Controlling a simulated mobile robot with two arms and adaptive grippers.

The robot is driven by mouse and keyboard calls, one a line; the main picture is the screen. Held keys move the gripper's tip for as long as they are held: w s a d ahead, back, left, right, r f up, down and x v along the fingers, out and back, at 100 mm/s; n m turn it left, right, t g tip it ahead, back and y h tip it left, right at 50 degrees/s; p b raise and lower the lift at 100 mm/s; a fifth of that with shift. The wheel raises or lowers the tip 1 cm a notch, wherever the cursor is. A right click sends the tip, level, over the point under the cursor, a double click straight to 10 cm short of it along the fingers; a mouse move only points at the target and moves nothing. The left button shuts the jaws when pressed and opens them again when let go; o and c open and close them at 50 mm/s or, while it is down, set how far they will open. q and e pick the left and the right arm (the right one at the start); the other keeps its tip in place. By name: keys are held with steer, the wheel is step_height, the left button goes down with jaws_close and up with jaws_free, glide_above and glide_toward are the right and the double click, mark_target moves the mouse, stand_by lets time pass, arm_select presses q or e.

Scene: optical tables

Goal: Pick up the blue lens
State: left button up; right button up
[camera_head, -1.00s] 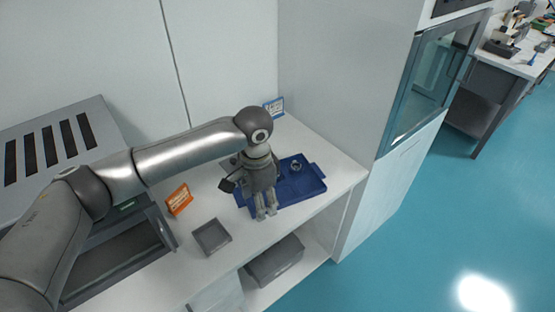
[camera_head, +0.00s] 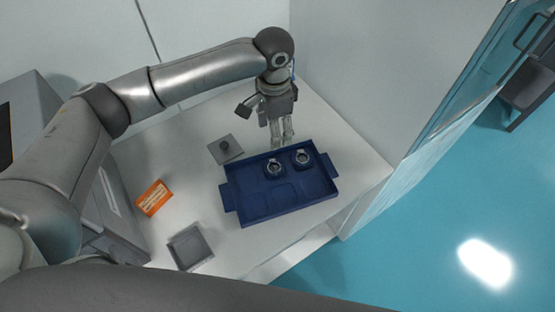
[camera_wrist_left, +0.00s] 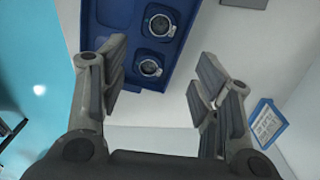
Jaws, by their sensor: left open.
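A blue tray (camera_head: 262,208) lies on the white counter. Two round, dark-rimmed lens pieces sit in its back compartments: a left one (camera_head: 274,168) and a right one (camera_head: 303,157). Both also show in the left wrist view, one farther (camera_wrist_left: 160,25) and one nearer (camera_wrist_left: 150,67). I cannot tell for sure which is the blue lens. My left gripper (camera_head: 282,142) points down by the tray's back edge, close to the lens pieces. It is open and empty; in the wrist view its fingers stand wide apart (camera_wrist_left: 158,66). My right gripper is not in view.
An orange sign (camera_head: 152,198) and an open grey box (camera_head: 190,247) stand left of the tray. A grey square plate with a dark knob (camera_head: 225,149) lies at its back left. A blue-framed sign (camera_wrist_left: 266,123) stands behind the tray. A cabinet wall rises on the right.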

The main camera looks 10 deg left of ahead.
arm_select(q)
steer(key=f+b, duration=0.2)
steer(key=b, duration=0.2)
glide_above(274, 167)
steer(key=f, duration=0.9)
steer(key=shift+w+d+f, duration=0.15)
steer(key=shift+w, duration=0.05)
steer(key=shift+f, duration=0.3)
steer(key=f, duration=0.1)
steer(key=f+p, duration=0.1)
steer(key=f, duration=0.1)
steer(key=shift+s+f+p, duration=0.25)
steer(key=shift+f+p, duration=0.05)
steer(key=shift+w+f, duration=0.1)
steer(key=shift+f, duration=0.4)
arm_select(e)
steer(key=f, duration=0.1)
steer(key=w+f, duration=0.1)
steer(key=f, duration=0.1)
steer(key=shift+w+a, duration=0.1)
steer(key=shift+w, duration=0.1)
arm_select(q)
steer(key=c, duration=0.7)
